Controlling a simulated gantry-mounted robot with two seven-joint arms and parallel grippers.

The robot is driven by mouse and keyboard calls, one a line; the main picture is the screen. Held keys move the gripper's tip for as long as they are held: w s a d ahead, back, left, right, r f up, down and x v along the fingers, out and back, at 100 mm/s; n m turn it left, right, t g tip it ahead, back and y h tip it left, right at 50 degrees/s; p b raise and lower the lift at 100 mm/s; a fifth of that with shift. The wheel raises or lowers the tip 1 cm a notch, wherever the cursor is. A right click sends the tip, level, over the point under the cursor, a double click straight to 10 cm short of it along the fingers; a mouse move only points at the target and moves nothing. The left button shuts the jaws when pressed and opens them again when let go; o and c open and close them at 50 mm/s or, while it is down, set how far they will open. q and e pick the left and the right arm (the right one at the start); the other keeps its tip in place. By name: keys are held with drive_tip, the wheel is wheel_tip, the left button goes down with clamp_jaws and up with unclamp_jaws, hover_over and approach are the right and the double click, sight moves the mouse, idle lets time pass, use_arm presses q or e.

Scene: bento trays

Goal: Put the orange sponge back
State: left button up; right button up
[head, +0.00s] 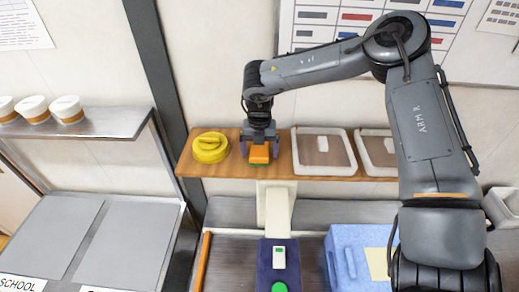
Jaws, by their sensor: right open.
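The orange sponge (259,154) is on the wooden shelf (228,168), with a thin green layer showing at its lower edge. My right gripper (260,149) points down at the sponge, its dark fingers on either side of it. The jaws are open around the sponge. Whether the fingers touch it is too small to tell. My left gripper is not in view.
A yellow round object (210,148) sits left of the sponge. Two clear-lidded trays (323,172) (377,151) stand to the right. Below are a blue box (345,262) and a dark blue strip (265,262). White cups (67,108) stand on a metal shelf (100,122) at left.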

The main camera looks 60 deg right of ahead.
sight(259, 149)
wheel_tip(259, 149, up, 4)
drive_tip(key=shift+a+b, duration=0.1)
drive_tip(key=shift+b, duration=0.95)
wheel_tip(259, 149, up, 5)
drive_tip(key=shift+r+b, duration=0.2)
drive_tip(key=shift+b, duration=0.15)
drive_tip(key=shift+a+r, duration=0.1)
drive_tip(key=shift+r, duration=0.6)
drive_tip(key=shift+s, duration=0.1)
